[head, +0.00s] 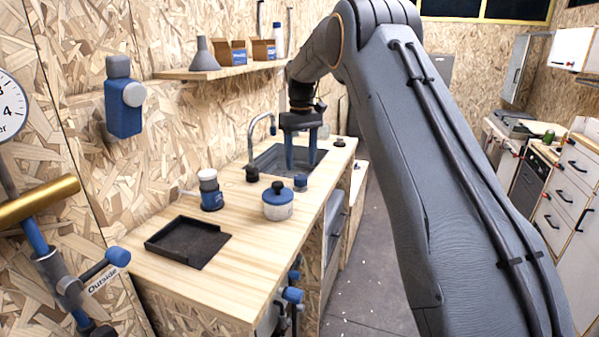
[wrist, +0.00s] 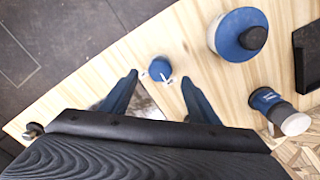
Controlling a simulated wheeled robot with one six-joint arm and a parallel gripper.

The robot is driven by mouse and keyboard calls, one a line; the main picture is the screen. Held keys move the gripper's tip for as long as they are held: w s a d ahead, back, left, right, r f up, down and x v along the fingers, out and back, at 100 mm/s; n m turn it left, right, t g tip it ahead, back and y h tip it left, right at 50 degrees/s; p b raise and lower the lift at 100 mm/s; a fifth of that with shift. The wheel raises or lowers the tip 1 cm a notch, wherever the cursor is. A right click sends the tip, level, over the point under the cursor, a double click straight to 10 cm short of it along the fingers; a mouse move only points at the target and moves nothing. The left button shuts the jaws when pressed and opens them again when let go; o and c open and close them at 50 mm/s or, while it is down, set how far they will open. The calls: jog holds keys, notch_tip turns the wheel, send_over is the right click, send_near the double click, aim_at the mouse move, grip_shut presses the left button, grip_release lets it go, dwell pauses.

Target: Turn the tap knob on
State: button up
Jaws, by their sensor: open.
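A small round blue knob (head: 300,182) stands on the wooden counter (head: 235,250) at the near edge of the sink (head: 268,158); it looks like the tap knob. In the wrist view the knob (wrist: 159,68), with a small white mark on it, shows just beyond and between my fingertips. My gripper (head: 301,167) is open and empty, its blue fingers pointing down over the sink. It also shows in the wrist view (wrist: 159,79). The fingers look apart from the knob. The grey curved tap (head: 252,150) rises at the sink's left side.
A blue-lidded jar (head: 277,203) stands close to the knob. A blue and white bottle (head: 210,190) and a black tray (head: 187,241) are nearer on the counter. A shelf (head: 225,70) with a funnel and boxes hangs on the wall. Open floor (head: 368,255) lies to the right.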

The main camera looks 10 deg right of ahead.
aim_at(300, 177)
jog(key=shift+f+p, duration=0.6)
jog(key=shift+f, duration=2.05)
jog(key=c, duration=1)
jog(key=shift+c, duration=0.2)
jog(key=shift+m, duration=0.4)
jog(key=m, duration=0.3)
jog(key=shift+m+b, duration=0.3)
jog(key=shift+b, duration=0.05)
jog(key=m, duration=0.4)
jog(key=shift+a+m, duration=0.1)
jog(key=shift+m, duration=0.2)
jog(key=m, duration=0.4)
jog(key=shift+b, duration=0.35)
jog(key=shift+r+m, duration=0.1)
jog(key=shift+m, duration=2.4)
